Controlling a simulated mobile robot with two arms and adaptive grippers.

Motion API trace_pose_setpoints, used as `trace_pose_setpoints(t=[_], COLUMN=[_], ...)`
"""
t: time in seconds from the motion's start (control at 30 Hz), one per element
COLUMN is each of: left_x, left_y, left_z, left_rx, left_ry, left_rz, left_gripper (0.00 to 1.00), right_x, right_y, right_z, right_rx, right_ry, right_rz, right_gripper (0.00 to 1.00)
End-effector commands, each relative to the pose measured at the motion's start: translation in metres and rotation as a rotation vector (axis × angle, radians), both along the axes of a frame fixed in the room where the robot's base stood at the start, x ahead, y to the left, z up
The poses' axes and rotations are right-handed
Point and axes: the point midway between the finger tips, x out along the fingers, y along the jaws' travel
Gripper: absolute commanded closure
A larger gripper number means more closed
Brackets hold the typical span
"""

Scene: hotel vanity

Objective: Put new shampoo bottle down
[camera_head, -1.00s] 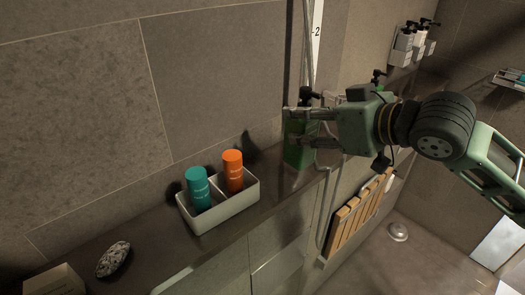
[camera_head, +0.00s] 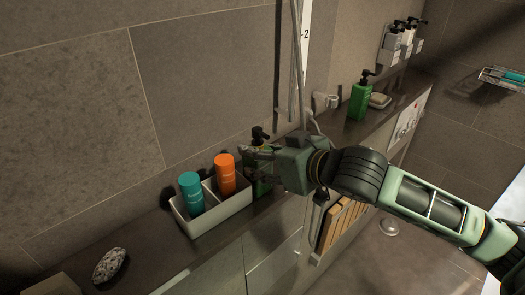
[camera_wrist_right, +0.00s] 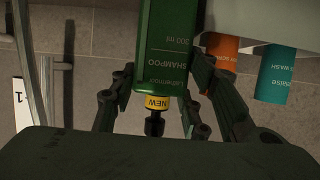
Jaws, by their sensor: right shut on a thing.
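The new shampoo bottle (camera_head: 263,185) is green with a black pump and stands upright just right of the white caddy, low over the grey ledge. I cannot tell whether its base touches the ledge. My right gripper (camera_head: 262,158) is shut on it near the top and hides part of it. In the right wrist view the green bottle (camera_wrist_right: 170,45) appears upside down between the fingers (camera_wrist_right: 152,105), with a SHAMPOO label and a yellow NEW tag at its neck. My left gripper is not in view.
The white caddy (camera_head: 213,221) holds a teal bottle (camera_head: 190,193) and an orange bottle (camera_head: 225,175). A second green pump bottle (camera_head: 361,97) and a soap dish (camera_head: 380,101) are farther along the ledge (camera_head: 151,245). A speckled stone (camera_head: 109,266) lies at left.

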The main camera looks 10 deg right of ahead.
Motion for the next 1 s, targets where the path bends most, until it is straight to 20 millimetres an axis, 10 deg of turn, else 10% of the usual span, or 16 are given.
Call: trace_pose_setpoints(t=[0.17, 0.2, 0.4, 1.0], left_x=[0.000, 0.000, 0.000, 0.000], left_y=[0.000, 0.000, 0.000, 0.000], left_z=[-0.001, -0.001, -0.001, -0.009], left_rx=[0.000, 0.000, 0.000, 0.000], left_ry=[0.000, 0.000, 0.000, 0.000], left_rz=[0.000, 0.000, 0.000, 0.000], left_gripper=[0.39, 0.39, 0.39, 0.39], right_x=[0.000, 0.000, 0.000, -0.029], right_y=[0.000, 0.000, 0.000, -0.021], right_z=[-0.002, -0.004, -0.003, 0.013], right_rx=[0.001, 0.000, 0.000, -0.003], right_ry=[-0.003, 0.000, 0.000, -0.003], right_rz=[0.000, -0.001, 0.000, -0.003], right_gripper=[1.00, 0.56, 0.39, 0.39])
